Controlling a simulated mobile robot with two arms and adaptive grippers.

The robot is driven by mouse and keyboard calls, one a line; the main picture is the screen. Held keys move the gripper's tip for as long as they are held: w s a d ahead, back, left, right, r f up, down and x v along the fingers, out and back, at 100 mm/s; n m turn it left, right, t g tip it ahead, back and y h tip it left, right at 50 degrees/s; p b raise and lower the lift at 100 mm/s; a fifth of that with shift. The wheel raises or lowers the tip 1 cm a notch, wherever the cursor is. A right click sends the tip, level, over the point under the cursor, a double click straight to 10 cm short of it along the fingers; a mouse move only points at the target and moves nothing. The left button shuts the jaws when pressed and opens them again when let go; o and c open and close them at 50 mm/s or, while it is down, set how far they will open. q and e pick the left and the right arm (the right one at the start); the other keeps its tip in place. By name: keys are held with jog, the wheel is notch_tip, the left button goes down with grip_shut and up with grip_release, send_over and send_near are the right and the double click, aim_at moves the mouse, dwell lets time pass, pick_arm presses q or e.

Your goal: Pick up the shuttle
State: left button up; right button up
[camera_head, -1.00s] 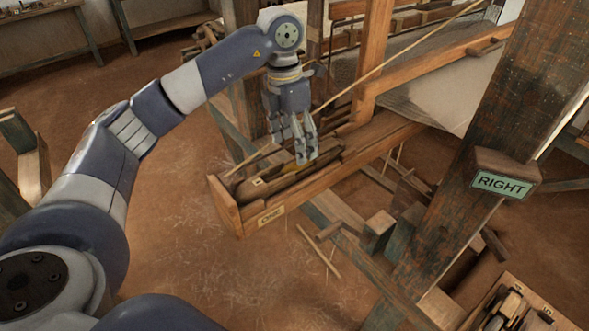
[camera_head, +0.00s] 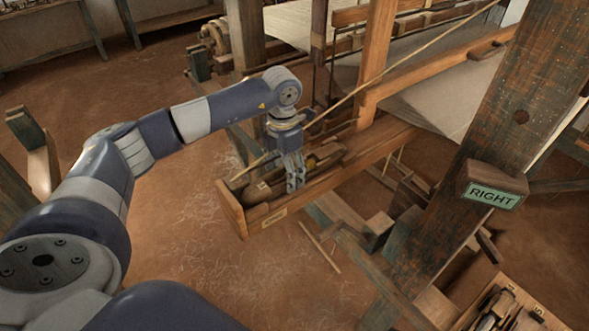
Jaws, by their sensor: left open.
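The shuttle (camera_head: 324,156) looks like a long, dark brown wooden piece lying in the open wooden box (camera_head: 232,212) at the near end of the loom beam. Part of it is hidden behind my left gripper (camera_head: 295,186). My left gripper points down at the box, with its fingers open and close to the box's front wall. It is in front of the shuttle in the picture. I cannot tell whether the fingers touch anything. My right gripper is not in view.
A loom post (camera_head: 375,65) rises behind the box. A thick dark post with a green RIGHT sign (camera_head: 492,196) stands to the right. A wooden tray (camera_head: 548,316) with tools is at lower right. The earthen floor left of the box is mostly clear.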

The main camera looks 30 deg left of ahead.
pick_arm(q)
jog(key=shift+f, duration=0.5)
jog(key=c, duration=1.3)
notch_tip(320, 180, up, 10)
jog(key=b, duration=0.4)
